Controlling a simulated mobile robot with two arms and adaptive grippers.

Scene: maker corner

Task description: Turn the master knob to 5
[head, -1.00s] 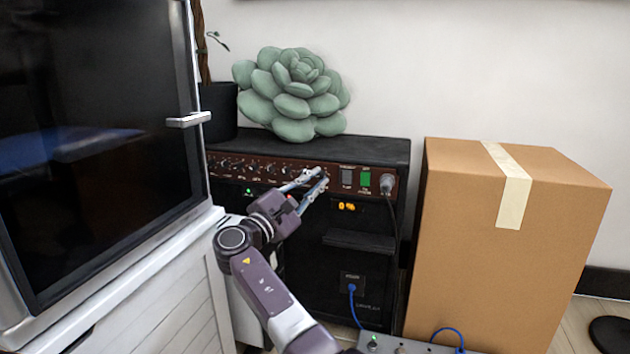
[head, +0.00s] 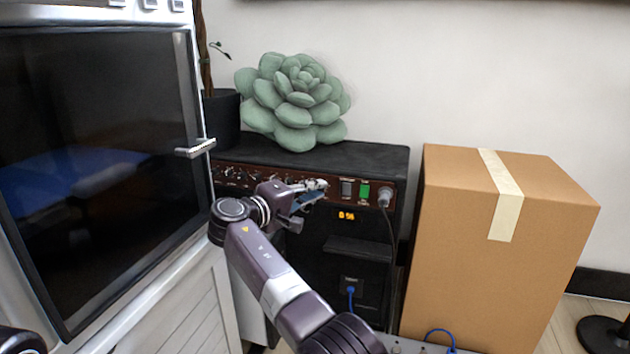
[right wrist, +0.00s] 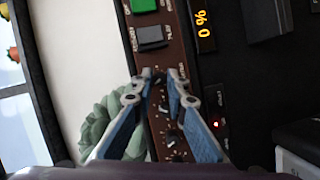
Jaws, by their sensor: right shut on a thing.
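The black amplifier (head: 360,260) stands against the wall with a brown-red control panel (head: 376,184) along its top front. My right gripper (head: 322,186) reaches the panel at the right end of the knob row, left of the grey switch. In the right wrist view its two fingertips (right wrist: 159,77) close around a small dark knob, the end one of the row, which they mostly hide. I cannot read its pointer. More knobs (right wrist: 171,139) run below it. The amber display (right wrist: 202,22) appears to show 0 % in the wrist view. My left gripper is not in view.
A green lit switch (head: 364,191) and a plugged cable (head: 385,198) sit right of the gripper. A succulent (head: 293,102) rests on the amplifier. A cardboard box (head: 480,270) stands to the right, a glass-fronted cabinet (head: 186,110) to the left.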

